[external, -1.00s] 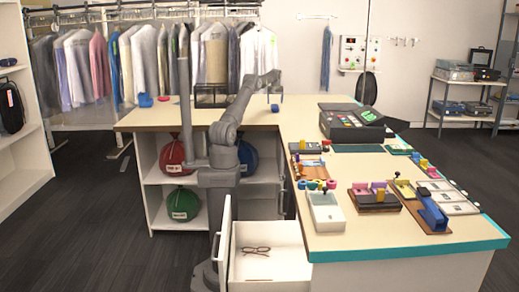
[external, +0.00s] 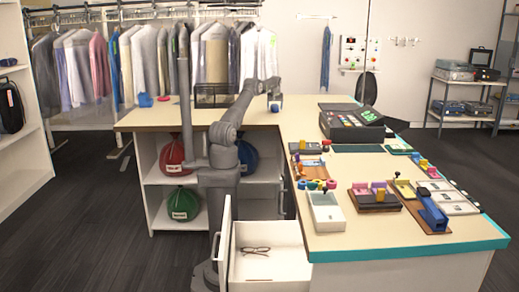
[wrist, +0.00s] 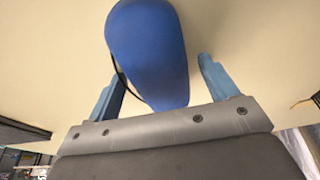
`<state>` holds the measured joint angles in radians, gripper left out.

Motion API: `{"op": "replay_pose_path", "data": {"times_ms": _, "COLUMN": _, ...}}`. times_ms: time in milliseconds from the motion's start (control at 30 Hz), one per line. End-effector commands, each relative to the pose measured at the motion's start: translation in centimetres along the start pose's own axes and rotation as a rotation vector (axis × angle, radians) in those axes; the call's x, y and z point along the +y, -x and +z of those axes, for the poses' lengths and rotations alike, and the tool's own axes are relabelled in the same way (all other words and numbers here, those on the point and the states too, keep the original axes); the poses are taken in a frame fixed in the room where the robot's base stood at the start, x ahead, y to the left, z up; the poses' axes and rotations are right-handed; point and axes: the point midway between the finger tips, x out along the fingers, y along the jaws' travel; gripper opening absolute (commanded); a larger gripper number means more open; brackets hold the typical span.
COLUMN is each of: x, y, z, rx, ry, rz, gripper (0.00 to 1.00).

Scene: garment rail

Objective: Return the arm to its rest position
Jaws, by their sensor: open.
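My gripper (external: 274,97) is low over the counter's back part in the external view, at the end of my outstretched arm. In the wrist view its two blue-grey fingers (wrist: 162,88) are spread apart. A rounded blue object (wrist: 150,50) lies between and beyond the fingers, with visible gaps on both sides. A thin dark line runs along its left side. A small blue patch also shows just under the gripper in the external view (external: 275,107). Whether the blue object touches the counter is hard to tell.
A dark wire basket (external: 216,96) stands left of my gripper. An open drawer (external: 265,262) holds glasses. Garments (external: 140,60) hang behind.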

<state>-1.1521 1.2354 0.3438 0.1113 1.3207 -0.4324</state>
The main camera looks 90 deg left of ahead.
Motion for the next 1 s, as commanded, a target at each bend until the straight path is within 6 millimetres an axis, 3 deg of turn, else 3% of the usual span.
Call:
{"op": "replay_pose_path", "data": {"times_ms": 33, "x": 0.1, "y": 1.8, "z": -0.6, "rx": 0.011, "ry": 0.001, "rz": 0.005, "gripper": 0.79}}
{"op": "replay_pose_path", "data": {"times_ms": 200, "x": 0.1, "y": 4.6, "z": -1.4, "rx": 0.01, "ry": 0.002, "rz": 0.004, "gripper": 0.79}}
{"op": "replay_pose_path", "data": {"times_ms": 567, "x": 2.9, "y": 8.4, "z": 1.7, "rx": 0.007, "ry": 0.0, "rz": 0.003, "gripper": 0.79}}
{"op": "replay_pose_path", "data": {"times_ms": 1000, "x": 6.9, "y": 14.5, "z": 5.9, "rx": 0.009, "ry": 0.002, "rz": 0.003, "gripper": 0.79}}
